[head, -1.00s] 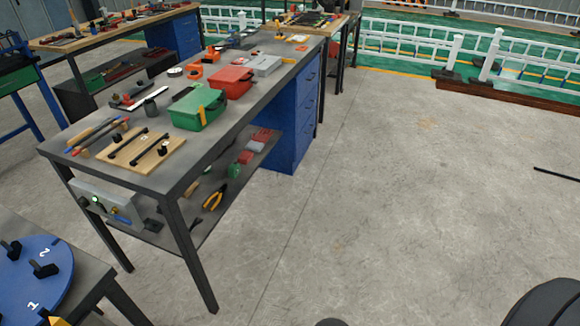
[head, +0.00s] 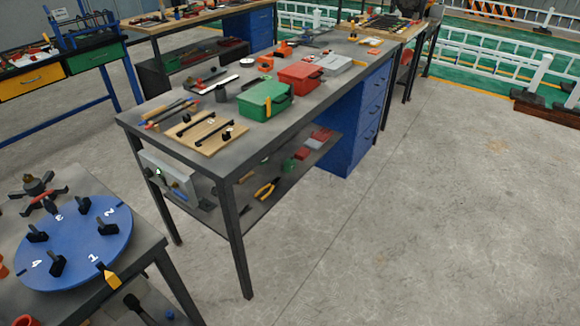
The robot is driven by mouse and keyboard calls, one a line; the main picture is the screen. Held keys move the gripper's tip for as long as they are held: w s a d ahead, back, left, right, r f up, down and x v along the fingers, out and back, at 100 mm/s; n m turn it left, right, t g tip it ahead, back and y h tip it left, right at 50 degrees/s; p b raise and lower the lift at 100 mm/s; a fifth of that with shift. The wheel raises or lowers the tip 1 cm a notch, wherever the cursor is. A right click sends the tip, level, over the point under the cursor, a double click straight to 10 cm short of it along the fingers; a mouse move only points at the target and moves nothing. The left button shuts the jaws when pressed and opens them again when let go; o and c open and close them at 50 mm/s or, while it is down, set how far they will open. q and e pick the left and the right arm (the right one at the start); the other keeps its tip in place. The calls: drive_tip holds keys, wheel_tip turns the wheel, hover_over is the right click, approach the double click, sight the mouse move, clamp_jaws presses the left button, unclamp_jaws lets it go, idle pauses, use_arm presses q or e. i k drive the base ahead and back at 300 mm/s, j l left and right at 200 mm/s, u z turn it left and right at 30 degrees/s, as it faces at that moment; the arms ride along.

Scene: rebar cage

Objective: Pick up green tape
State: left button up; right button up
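A small green object (head: 289,164) lies on the lower shelf of the long grey workbench (head: 300,108). It may be the green tape, but it is too small to tell for sure. It is next to small red items, and the bench top and legs shade it. No other green roll stands out. Neither of my grippers is in view.
The bench top holds a green toolbox (head: 262,103), a red toolbox (head: 299,76) and a wooden board (head: 206,133). Yellow-handled pliers (head: 266,188) lie on the shelf. A blue numbered disc (head: 75,245) is on a nearer table at left. The floor (head: 430,220) at right is clear.

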sight(289, 165)
drive_tip(key=i+l+u, duration=0.1)
drive_tip(key=i+l, duration=0.25)
drive_tip(key=i+l+u, duration=0.1)
drive_tip(key=i+l, duration=0.2)
drive_tip(key=l, duration=0.3)
drive_tip(key=i+l+u, duration=0.1)
drive_tip(key=i+l, duration=0.2)
drive_tip(key=l, duration=0.2)
drive_tip(key=i+l+u, duration=0.1)
drive_tip(key=i+l, duration=0.2)
drive_tip(key=l, duration=0.25)
drive_tip(key=i+l+u, duration=0.1)
drive_tip(key=i+l, duration=0.15)
drive_tip(key=l, duration=0.3)
drive_tip(key=i+l+u, duration=0.1)
drive_tip(key=i+l, duration=0.15)
drive_tip(key=l, duration=0.3)
drive_tip(key=i+l+u, duration=0.1)
drive_tip(key=i+l, duration=0.15)
drive_tip(key=l, duration=0.35)
drive_tip(key=i+l+u, duration=0.1)
drive_tip(key=l, duration=0.5)
drive_tip(key=i, duration=0.1)
